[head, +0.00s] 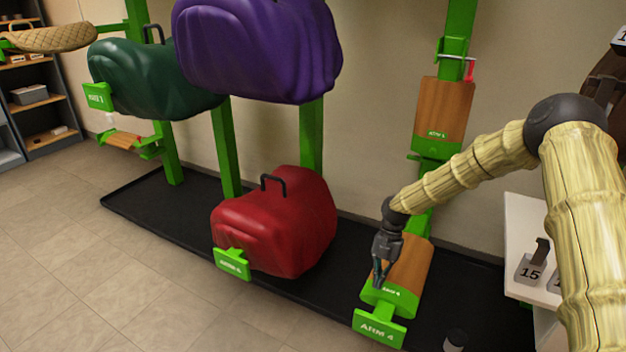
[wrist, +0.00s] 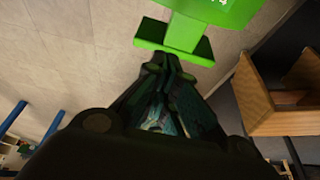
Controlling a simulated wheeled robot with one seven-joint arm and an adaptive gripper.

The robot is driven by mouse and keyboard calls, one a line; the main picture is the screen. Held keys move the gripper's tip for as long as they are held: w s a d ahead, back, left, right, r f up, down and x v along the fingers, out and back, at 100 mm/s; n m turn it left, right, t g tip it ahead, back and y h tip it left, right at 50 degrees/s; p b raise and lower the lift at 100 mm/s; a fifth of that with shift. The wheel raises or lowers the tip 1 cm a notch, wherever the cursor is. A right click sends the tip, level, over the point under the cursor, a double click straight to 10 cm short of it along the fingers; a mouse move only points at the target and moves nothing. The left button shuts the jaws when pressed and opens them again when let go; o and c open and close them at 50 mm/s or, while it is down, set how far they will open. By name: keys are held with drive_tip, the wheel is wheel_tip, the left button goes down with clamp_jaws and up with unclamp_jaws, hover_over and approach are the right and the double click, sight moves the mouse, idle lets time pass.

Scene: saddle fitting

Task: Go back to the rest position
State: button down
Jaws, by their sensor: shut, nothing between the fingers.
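My gripper (head: 378,277) is shut and empty, pointing down in the head view. It is close to the wooden saddle rest (head: 412,262) on the low green arm marked ARM 4 (head: 380,328). I cannot tell whether it touches the rest. In the wrist view my gripper's fingers (wrist: 165,62) are together, with a green end plate (wrist: 150,32) just beyond them.
A red covered saddle (head: 285,225) sits left of my gripper; purple (head: 258,50) and green (head: 150,80) ones hang higher. An upper wooden rest (head: 442,108) is above. A white table (head: 522,225) with numbered weights (head: 530,270) stands right.

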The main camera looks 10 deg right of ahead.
sight(363, 314)
drive_tip(key=s+a+f+m, duration=1)
drive_tip(key=s+a+f, duration=0.15)
drive_tip(key=s, duration=0.35)
drive_tip(key=s+f+m+t, duration=0.1)
drive_tip(key=s+f+m, duration=0.2)
drive_tip(key=s+m, duration=0.5)
drive_tip(key=s+f+m+t, duration=0.1)
drive_tip(key=s+f+m, duration=0.25)
drive_tip(key=s, duration=0.75)
drive_tip(key=s+d+r+m+t+h, duration=0.15)
drive_tip(key=s+d+r+m, duration=0.25)
drive_tip(key=s+m, duration=0.45)
wheel_tip(363, 314, up, 19)
drive_tip(key=n+p, duration=0.1)
drive_tip(key=p, duration=1.9)
drive_tip(key=shift+s+r+h, duration=0.15)
drive_tip(key=shift+s+h, duration=0.25)
drive_tip(key=shift+h, duration=0.05)
drive_tip(key=shift+a, duration=0.1)
